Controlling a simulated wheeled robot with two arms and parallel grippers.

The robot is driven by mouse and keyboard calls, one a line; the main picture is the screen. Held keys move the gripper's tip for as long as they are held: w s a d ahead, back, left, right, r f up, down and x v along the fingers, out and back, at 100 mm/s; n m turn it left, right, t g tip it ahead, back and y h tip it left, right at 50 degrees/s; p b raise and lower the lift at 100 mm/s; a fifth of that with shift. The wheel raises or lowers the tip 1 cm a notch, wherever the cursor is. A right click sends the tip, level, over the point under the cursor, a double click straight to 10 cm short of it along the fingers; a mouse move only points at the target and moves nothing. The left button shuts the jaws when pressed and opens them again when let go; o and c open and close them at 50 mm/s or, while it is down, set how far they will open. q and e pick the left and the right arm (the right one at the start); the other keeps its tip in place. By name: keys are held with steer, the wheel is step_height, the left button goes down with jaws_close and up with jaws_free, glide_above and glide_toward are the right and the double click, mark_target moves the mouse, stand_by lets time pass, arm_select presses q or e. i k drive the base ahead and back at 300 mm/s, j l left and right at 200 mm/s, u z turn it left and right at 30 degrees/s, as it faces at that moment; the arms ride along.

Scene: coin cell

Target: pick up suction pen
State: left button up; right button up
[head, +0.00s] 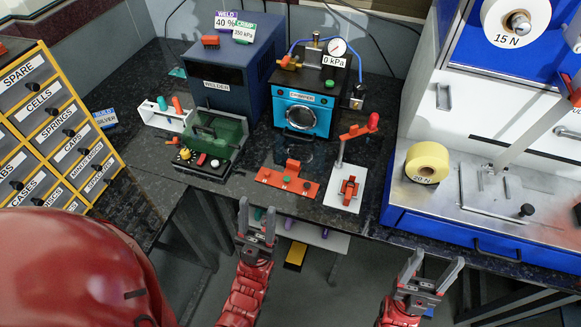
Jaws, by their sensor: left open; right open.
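A white rack (152,118) at the back left of the dark bench holds slim tools, one with a teal top (162,103) and one with an orange-red top (177,104). One of them may be the suction pen, but I cannot tell which at this size. My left gripper (257,210) is open and empty at the bench's front edge, to the right of the rack and nearer to me. My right gripper (438,260) is open and empty in front of the bench, farther right, below the blue-edged station.
A blue welder (225,85) and a crimper (302,95) stand behind. A green-shielded box (210,150), an orange fixture (287,185) and a small press (345,190) stand nearer. Labelled drawers (50,125) are at left; a yellow roll (427,160) sits at right.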

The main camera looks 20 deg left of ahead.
mark_target(176, 102)
steer(key=u, duration=1.35)
steer(key=j+z, duration=0.1)
steer(key=z, duration=0.3)
steer(key=k+j+z, duration=0.1)
steer(key=z, duration=0.65)
steer(key=k+j+z, duration=0.1)
steer(key=z, duration=0.3)
steer(key=i+j, duration=0.75)
steer(key=k+j, duration=0.2)
